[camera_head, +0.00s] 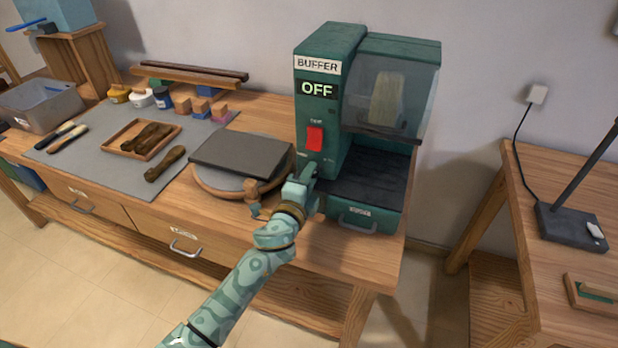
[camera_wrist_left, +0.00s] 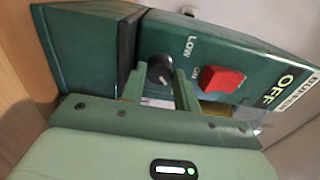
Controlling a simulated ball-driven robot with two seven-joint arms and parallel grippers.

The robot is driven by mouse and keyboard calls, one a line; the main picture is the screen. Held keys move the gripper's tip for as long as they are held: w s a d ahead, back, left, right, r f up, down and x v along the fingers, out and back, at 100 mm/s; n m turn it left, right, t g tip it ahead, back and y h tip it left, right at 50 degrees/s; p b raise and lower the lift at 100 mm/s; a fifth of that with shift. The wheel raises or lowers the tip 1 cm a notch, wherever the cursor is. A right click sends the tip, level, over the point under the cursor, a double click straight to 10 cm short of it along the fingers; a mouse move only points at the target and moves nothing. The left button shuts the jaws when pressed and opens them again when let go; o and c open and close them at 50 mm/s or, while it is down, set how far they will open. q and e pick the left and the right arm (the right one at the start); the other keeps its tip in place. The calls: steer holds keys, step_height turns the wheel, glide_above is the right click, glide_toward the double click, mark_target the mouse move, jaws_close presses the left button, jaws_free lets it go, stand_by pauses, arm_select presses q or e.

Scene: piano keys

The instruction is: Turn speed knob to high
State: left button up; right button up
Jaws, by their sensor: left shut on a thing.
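The green buffer machine (camera_head: 318,110) stands at the right end of the workbench, and its display (camera_head: 318,90) reads OFF. A red switch (camera_head: 315,138) is on its front panel; it also shows in the left wrist view (camera_wrist_left: 220,79). The black speed knob (camera_wrist_left: 159,70) has a light pointer mark, and the word LOW is on the panel near it. My left gripper (camera_head: 308,172) is at the lower front panel and hides the knob in the head view. In the left wrist view its fingers (camera_wrist_left: 161,88) are shut on the knob, one each side. My right gripper is not in view.
A dark slab (camera_head: 240,153) on a round board lies left of the machine. A drawer (camera_head: 362,213) with a handle juts out below the buffing wheel. Brushes, wooden blocks and jars are on a grey mat (camera_head: 85,150). Another table (camera_head: 565,180) with a lamp is at right.

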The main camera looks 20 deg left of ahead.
arm_select(q)
steer(key=shift+f, duration=0.1)
steer(key=o, duration=1)
steer(key=shift+s, duration=0.1)
steer(key=shift+c, duration=0.2)
